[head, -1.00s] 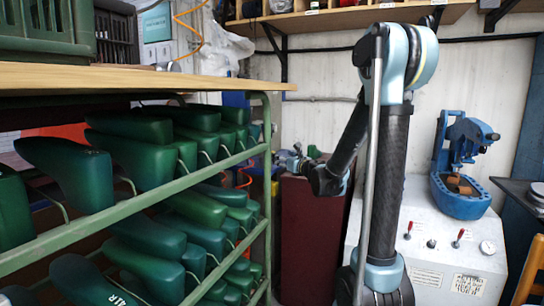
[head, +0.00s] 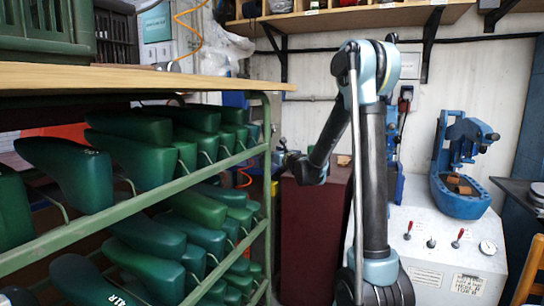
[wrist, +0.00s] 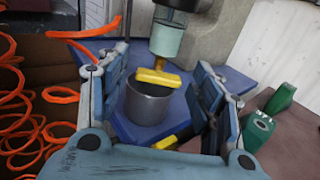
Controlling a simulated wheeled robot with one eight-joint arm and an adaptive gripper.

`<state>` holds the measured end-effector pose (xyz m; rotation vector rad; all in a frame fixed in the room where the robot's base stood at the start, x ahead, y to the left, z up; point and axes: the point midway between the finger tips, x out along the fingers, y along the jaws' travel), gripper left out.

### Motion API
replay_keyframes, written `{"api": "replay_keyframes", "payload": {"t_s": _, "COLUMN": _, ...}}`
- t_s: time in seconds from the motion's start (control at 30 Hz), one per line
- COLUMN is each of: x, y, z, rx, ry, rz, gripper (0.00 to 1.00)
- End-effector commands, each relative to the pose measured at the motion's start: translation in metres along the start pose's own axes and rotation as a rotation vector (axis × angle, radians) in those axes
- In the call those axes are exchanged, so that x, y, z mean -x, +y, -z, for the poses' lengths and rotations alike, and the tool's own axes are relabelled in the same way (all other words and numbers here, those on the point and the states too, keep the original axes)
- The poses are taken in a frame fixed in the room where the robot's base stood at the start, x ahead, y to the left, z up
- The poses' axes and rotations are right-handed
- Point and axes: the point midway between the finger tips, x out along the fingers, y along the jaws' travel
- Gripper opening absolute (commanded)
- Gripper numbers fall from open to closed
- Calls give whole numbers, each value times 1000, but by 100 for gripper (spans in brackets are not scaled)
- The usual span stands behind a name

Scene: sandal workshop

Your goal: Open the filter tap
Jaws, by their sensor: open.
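The filter tap is a yellow T-shaped handle (wrist: 158,77) below a clear filter bowl (wrist: 167,38) in the wrist view. A grey metal cup (wrist: 148,108) stands just under it on a blue surface. My gripper (wrist: 160,68) is open, with one blue finger left of the handle and one right of it. I see no finger touching the handle. In the head view my gripper (head: 284,148) is small, at the end of my arm beyond the rack; the tap is not discernible there.
Orange coiled hose (wrist: 30,100) hangs at the left in the wrist view. Green pieces (wrist: 262,128) lie on a brown surface at right. In the head view a rack of green shoe lasts (head: 70,170) fills the left, and a white machine with a blue press (head: 460,190) stands right.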

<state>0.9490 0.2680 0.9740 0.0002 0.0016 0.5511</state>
Motion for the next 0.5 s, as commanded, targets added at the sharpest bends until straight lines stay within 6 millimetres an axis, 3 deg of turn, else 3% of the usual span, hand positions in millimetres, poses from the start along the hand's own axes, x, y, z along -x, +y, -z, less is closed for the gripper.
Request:
{"api": "replay_keyframes", "payload": {"t_s": 0.1, "x": 0, "y": 0, "z": 0, "rx": 0, "ry": 0, "rz": 0, "gripper": 60}}
{"api": "replay_keyframes", "payload": {"t_s": 0.13, "x": 0, "y": 0, "z": 0, "rx": 0, "ry": 0, "rz": 0, "gripper": 55}}
{"api": "replay_keyframes", "payload": {"t_s": 0.3, "x": 0, "y": 0, "z": 0, "rx": 0, "ry": 0, "rz": 0, "gripper": 17}}
{"api": "replay_keyframes", "payload": {"t_s": 0.5, "x": 0, "y": 0, "z": 0, "rx": 11, "ry": 0, "rz": 1, "gripper": 16}}
